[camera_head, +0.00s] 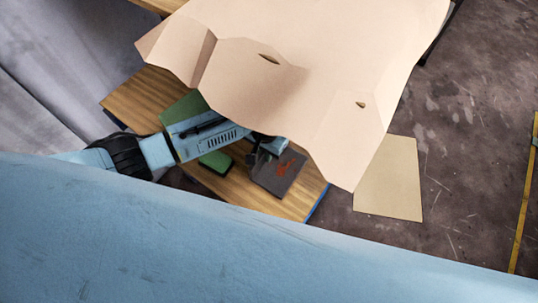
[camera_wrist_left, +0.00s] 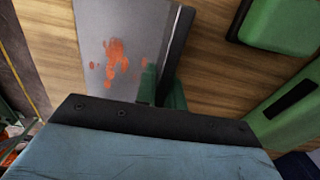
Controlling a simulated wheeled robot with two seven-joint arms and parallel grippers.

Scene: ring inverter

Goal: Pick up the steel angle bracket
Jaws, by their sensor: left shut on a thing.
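The steel angle bracket (camera_head: 278,175) is a grey plate with orange-red rust marks, on the wooden table in the head view. In the left wrist view the bracket (camera_wrist_left: 118,45) shows its flat leg and a dark upright leg along its right side. My left gripper (camera_head: 260,152) reaches it from the left. In the left wrist view the gripper's green fingertips (camera_wrist_left: 161,88) sit on either side of the upright leg, shut on it. Whether the bracket is clear of the table I cannot tell. My right gripper is not in view.
A large creased tan sheet (camera_head: 290,75) overhangs the wooden table (camera_head: 145,97) close above my left gripper. A green case (camera_head: 216,162) lies beside the arm; green items (camera_wrist_left: 280,22) also show right of the bracket. A beige panel (camera_head: 390,180) lies on the dark floor.

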